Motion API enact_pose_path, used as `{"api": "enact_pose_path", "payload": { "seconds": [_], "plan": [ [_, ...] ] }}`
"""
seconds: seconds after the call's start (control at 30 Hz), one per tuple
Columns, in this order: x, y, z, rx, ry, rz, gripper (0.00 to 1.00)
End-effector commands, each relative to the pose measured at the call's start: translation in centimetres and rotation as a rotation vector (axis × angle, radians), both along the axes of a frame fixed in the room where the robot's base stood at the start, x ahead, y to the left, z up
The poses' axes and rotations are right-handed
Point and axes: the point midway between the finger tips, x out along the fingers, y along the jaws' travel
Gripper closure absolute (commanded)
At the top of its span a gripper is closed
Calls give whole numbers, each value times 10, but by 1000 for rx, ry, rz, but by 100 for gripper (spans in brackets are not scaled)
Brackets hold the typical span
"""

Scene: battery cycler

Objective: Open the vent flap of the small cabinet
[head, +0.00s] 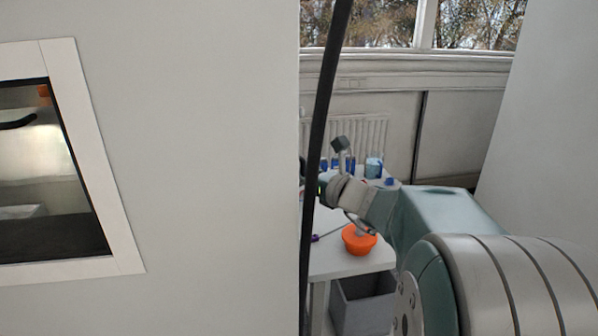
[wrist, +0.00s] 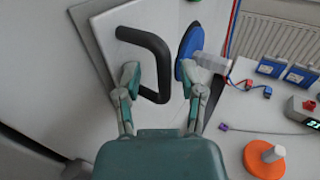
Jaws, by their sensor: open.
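In the wrist view, a white panel (wrist: 110,57), which looks like the cabinet's vent flap, carries a dark bent handle (wrist: 163,66). My gripper (wrist: 159,76) is open, with one finger on each side of the handle's long bar. I cannot tell whether either finger touches it. The right finger overlaps the edge of a blue disc (wrist: 192,40). In the head view, the end of my arm (head: 335,190) is partly behind a black upright strip, and the flap and handle cannot be made out there.
A large white wall with a window (head: 100,190) fills the left of the head view, ending near the black strip (head: 322,110). Beyond stands a white table (head: 345,262) with an orange bowl-like object (head: 359,240) and blue items. The wrist view shows blue boxes (wrist: 271,66) and cables.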

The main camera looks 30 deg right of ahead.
Motion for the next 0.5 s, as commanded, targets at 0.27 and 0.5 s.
{"api": "enact_pose_path", "payload": {
  "seconds": [0.27, 0.5],
  "plan": [
    [4, 1, 0, 0, 0, -1, 49],
    [4, 1, 0, -1, 0, 0, 100]
  ]
}}
